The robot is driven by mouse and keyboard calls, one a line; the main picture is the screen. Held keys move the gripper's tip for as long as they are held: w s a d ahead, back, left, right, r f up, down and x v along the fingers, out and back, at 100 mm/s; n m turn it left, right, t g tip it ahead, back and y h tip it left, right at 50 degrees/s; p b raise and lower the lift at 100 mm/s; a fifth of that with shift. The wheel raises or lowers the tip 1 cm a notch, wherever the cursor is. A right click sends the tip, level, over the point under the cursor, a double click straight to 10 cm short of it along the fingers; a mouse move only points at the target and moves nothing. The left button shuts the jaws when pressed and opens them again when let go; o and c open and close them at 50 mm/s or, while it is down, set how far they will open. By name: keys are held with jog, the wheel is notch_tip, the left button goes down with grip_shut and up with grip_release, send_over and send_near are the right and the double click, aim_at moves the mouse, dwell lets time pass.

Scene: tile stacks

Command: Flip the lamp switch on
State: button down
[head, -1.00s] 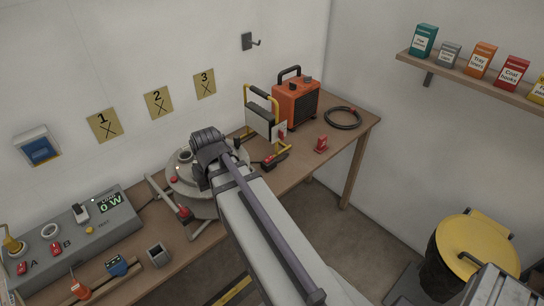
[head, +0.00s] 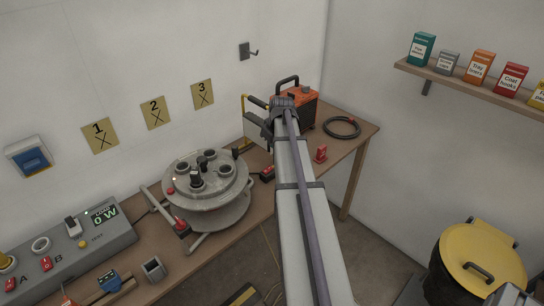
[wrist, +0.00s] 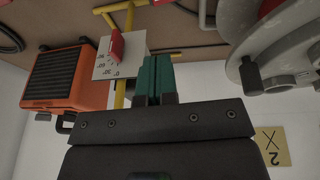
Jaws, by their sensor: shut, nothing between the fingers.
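The work lamp with its yellow frame (head: 243,103) stands at the back of the bench, mostly hidden behind my arm in the head view. In the wrist view, which is upside down, its white plate (wrist: 107,66) with dark marks carries a red switch lever (wrist: 117,45). My gripper (wrist: 157,72) has teal fingertips held together with nothing between them. The fingertips appear beside the plate, to the right of the red lever; I cannot tell whether they touch it. In the head view my gripper is at the lamp, its fingertips hidden.
An orange heater (head: 302,108) stands beside the lamp, also in the wrist view (wrist: 67,80). A round grey turret (head: 205,180) with several sockets is to the left. A black cable coil (head: 342,127) and small red block (head: 321,153) lie to the right on the bench.

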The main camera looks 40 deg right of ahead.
aim_at(270, 167)
jog(key=b+x, duration=0.8)
jog(key=s+b+x, duration=0.1)
jog(key=b+x, duration=0.3)
jog(key=x, duration=0.1)
jog(key=shift+d+f, duration=0.2)
jog(key=shift+f, duration=0.05)
jog(key=shift+d+f+b, duration=0.1)
jog(key=shift+f+b, duration=0.15)
jog(key=shift+b, duration=0.1)
jog(key=shift+r, duration=0.1)
